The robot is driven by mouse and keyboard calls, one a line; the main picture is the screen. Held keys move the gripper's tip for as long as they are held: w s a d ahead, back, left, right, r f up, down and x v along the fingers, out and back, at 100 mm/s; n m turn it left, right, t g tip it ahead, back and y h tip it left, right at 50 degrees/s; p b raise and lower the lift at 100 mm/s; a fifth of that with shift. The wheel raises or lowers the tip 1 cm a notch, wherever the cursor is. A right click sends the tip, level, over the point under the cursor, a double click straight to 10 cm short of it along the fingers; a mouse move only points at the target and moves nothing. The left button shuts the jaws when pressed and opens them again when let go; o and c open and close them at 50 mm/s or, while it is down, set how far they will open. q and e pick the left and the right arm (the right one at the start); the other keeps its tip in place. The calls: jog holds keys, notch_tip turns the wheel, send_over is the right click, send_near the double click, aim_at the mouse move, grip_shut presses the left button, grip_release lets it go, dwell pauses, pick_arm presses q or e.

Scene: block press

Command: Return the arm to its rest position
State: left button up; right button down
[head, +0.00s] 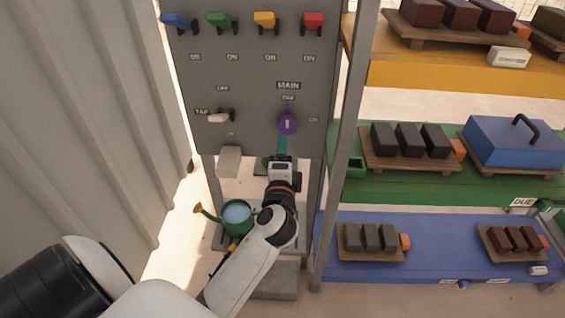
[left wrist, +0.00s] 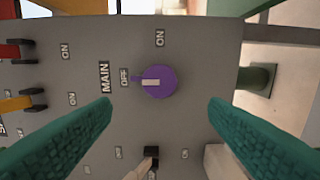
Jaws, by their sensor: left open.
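My left gripper (head: 282,146) is in front of the grey control panel (head: 255,75), just below the purple MAIN knob (head: 288,124). In the left wrist view its two teal fingers (left wrist: 160,120) are spread wide and empty. The purple knob (left wrist: 162,82) shows between them, apart from both. Its pale pointer bar lines up with the OFF label. My left arm reaches in from the lower left of the head view. My right gripper is not in view.
Blue, green, yellow and red levers (head: 265,20) line the panel's top. A white tap lever (head: 219,117) is left of the knob. A green watering can (head: 236,215) stands below. Shelves with block trays (head: 410,165) stand right; a corrugated wall (head: 90,110) stands left.

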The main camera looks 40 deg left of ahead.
pick_arm(q)
jog(key=shift+v, duration=0.95)
jog(key=d+f+g+h, duration=0.2)
jog(key=f+h, duration=0.1)
jog(key=f, duration=0.8)
jog(key=d+f+g+h, duration=0.1)
jog(key=d+f+h, duration=0.1)
jog(key=f, duration=0.8)
jog(key=s+d+f+n+g+h, duration=0.15)
jog(key=s+f, duration=0.25)
jog(key=f, duration=0.5)
jog(key=s+d+f+g+h, duration=0.15)
jog(key=s+f, duration=0.25)
jog(key=f, duration=0.4)
jog(key=s+f+n+g, duration=0.2)
jog(key=s+f, duration=0.4)
jog(key=s, duration=0.5)
jog(key=s+f+n+g+h, duration=0.1)
jog(key=s+f+n+g, duration=0.2)
jog(key=s+f, duration=0.4)
jog(key=s+f+n+g, duration=0.2)
jog(key=s+f, duration=0.5)
jog(key=s, duration=0.8)
jog(key=shift+s+d+n+g+h+p, duration=0.3)
jog(key=shift+d+n+g+p, duration=0.05)
jog(key=shift+g, duration=0.25)
jog(key=shift+c, duration=0.6)
